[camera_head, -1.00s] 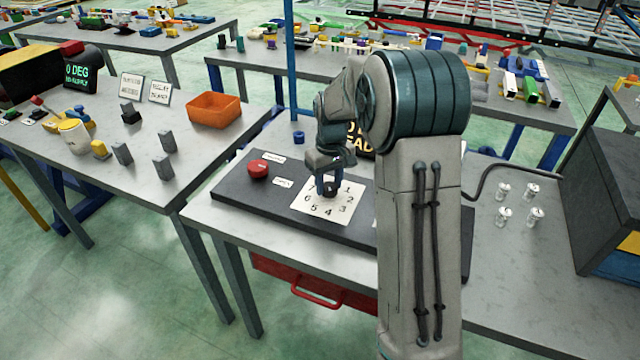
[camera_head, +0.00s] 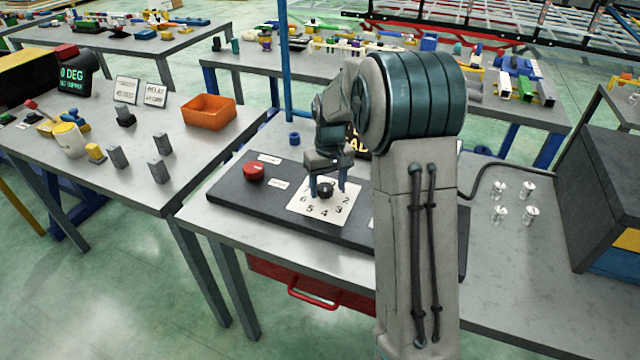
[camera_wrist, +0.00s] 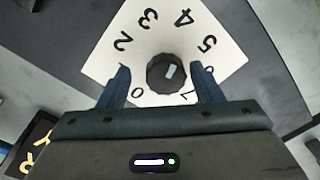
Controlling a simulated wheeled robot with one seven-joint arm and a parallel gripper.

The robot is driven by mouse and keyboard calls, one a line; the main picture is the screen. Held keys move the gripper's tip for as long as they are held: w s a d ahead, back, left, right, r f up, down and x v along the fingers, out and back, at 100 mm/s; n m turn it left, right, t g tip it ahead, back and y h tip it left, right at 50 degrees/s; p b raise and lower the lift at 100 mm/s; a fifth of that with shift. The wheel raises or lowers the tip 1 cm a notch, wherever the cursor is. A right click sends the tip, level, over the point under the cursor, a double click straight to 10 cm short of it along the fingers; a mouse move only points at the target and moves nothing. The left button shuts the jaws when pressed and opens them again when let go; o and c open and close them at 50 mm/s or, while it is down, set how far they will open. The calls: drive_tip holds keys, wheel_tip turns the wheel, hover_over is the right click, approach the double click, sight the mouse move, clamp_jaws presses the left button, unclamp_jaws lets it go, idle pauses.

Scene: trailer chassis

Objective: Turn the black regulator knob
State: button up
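The black regulator knob (camera_head: 325,189) sits at the middle of a white dial card (camera_head: 318,209) printed with numbers. In the wrist view the knob (camera_wrist: 166,73) is round and ridged, with a light pointer mark on its top angled toward the upper right of the picture. My gripper (camera_head: 327,188) is over the card, pointing down, with its two blue fingers on either side of the knob. In the wrist view the gripper (camera_wrist: 163,85) is open, with visible gaps between the fingers and the knob. Part of the card's numbering is hidden by the fingers.
The card lies on a dark panel (camera_head: 240,196) with a red button (camera_head: 254,171) to its left. A blue ring-like part (camera_head: 294,138) stands behind the panel. Several small metallic cylinders (camera_head: 500,213) stand at the right. An orange bin (camera_head: 208,109) is on the left table.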

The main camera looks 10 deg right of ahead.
sight(328, 186)
drive_tip(key=shift+a, duration=0.2)
drive_tip(key=shift+r, duration=0.1)
drive_tip(key=shift+w+a+r, duration=0.1)
drive_tip(key=shift+r, duration=0.25)
wheel_tip(328, 186, up, 13)
drive_tip(key=shift+d, duration=0.35)
drive_tip(key=s+a+f+m+t, duration=0.1)
drive_tip(key=s+f, duration=0.1)
drive_tip(key=s, duration=1.2)
drive_tip(key=s+a+f+m+t, duration=0.1)
drive_tip(key=s+f+t, duration=0.1)
drive_tip(key=s, duration=1.2)
drive_tip(key=shift+a+f, duration=0.2)
drive_tip(key=shift+f, duration=0.1)
idle(1.7)
